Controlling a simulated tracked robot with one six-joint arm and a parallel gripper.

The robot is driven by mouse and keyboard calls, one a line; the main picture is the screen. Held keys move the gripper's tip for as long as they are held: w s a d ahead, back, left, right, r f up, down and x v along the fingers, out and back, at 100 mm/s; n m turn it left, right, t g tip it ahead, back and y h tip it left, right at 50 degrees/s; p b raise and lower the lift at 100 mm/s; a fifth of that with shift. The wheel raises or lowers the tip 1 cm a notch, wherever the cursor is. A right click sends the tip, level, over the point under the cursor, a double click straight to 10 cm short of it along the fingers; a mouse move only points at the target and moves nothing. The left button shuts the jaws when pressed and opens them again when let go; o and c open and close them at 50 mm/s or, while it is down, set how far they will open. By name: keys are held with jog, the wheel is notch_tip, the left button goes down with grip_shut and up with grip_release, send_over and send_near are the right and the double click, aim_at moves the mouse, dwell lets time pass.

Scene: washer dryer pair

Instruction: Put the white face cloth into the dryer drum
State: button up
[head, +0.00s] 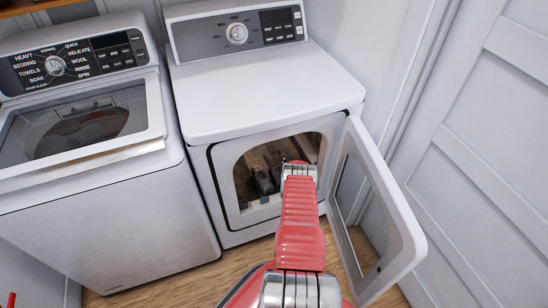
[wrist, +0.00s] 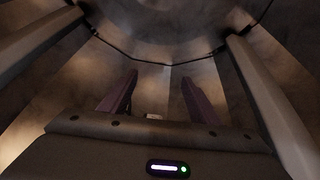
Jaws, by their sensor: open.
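The dryer (head: 270,95) is the right-hand machine, and its door (head: 385,220) stands wide open to the right. The wrist view looks into the metal drum (wrist: 165,30). My gripper (wrist: 159,77) is inside it, with its two fingers spread apart and nothing seen clamped between the tips. A small pale patch (wrist: 152,116) shows low between the fingers, mostly hidden by the gripper body. I cannot tell whether it is the white face cloth. No other cloth is clearly visible.
A top-loading washer (head: 105,215) stands close on the left. A grey panelled door (head: 490,150) and wall bound the right side. The open dryer door is close beside my arm. Some wooden floor (head: 190,285) is bare in front of the machines.

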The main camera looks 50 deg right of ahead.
jog(key=shift+s+r, duration=0.1)
jog(key=v, duration=1.3)
jog(key=shift+s, duration=0.25)
dwell(0.3)
jog(key=shift+a, duration=0.15)
jog(key=shift+a+r, duration=0.1)
dwell(0.9)
